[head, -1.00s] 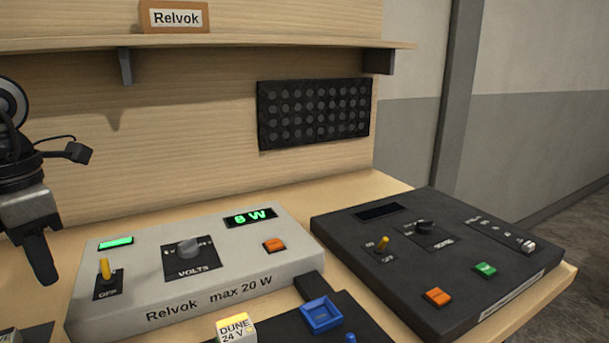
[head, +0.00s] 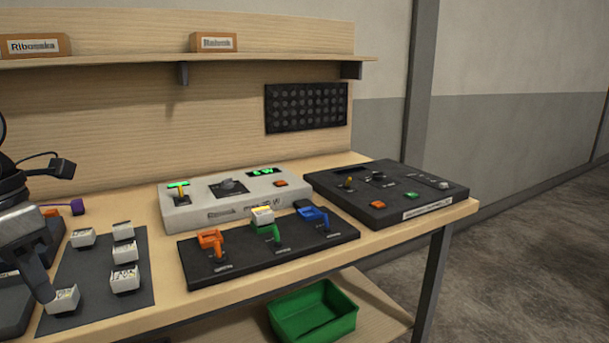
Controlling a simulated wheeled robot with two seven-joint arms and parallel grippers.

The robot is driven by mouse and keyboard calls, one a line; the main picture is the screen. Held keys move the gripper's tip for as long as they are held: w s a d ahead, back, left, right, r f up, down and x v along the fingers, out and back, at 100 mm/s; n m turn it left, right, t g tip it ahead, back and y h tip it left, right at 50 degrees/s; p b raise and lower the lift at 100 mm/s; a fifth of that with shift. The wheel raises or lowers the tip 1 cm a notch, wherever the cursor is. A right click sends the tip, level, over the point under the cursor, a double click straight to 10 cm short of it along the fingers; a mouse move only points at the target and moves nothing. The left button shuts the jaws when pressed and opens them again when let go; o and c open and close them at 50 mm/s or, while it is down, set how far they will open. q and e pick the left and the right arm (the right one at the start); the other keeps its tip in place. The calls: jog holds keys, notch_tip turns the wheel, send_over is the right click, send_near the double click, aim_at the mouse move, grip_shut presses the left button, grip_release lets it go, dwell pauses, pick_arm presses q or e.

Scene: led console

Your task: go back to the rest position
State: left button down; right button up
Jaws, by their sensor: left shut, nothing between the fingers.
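My left gripper (head: 38,282) is at the left edge of the head view. It is shut and empty, pointing down over the left part of the bench, in front of the dark mat (head: 95,270) with white blocks. I cannot tell how high above the bench it is. My right gripper is out of view. The light grey console (head: 205,209) stands at the back of the bench with a lit green display. A black board (head: 310,252) in front of it carries orange, green and blue holders. A white block with a yellow part (head: 262,215) sits at the green holder.
A dark console (head: 415,203) stands at the bench's right end. Several white blocks (head: 124,279) lie on the mat. A shelf (head: 120,61) with labelled boxes is above. A green bin (head: 312,313) sits on the lower shelf. The floor at right (head: 540,250) is clear.

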pick_arm(q)
jog(key=w+d+f+n+t+h, duration=0.1)
jog(key=d+f+n+t+h, duration=0.25)
jog(key=f+n+t, duration=0.6)
jog(key=d+f+n+t+h, duration=0.2)
jog(key=f+n+t+h, duration=0.2)
jog(key=f+n, duration=0.9)
jog(key=s+d+f+n+g+y, duration=0.3)
jog(key=s+d+f+n+y, duration=0.2)
jog(key=n, duration=1.2)
jog(key=s+d+f, duration=0.3)
jog(key=d+f, duration=0.3)
jog(key=d, duration=0.1)
jog(key=shift+s+d+f, duration=0.25)
jog(key=shift+d+f, duration=0.1)
jog(key=shift+d, duration=0.05)
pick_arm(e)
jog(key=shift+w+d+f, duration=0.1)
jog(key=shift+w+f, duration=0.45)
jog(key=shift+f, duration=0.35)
pick_arm(q)
jog(key=shift+y, duration=0.25)
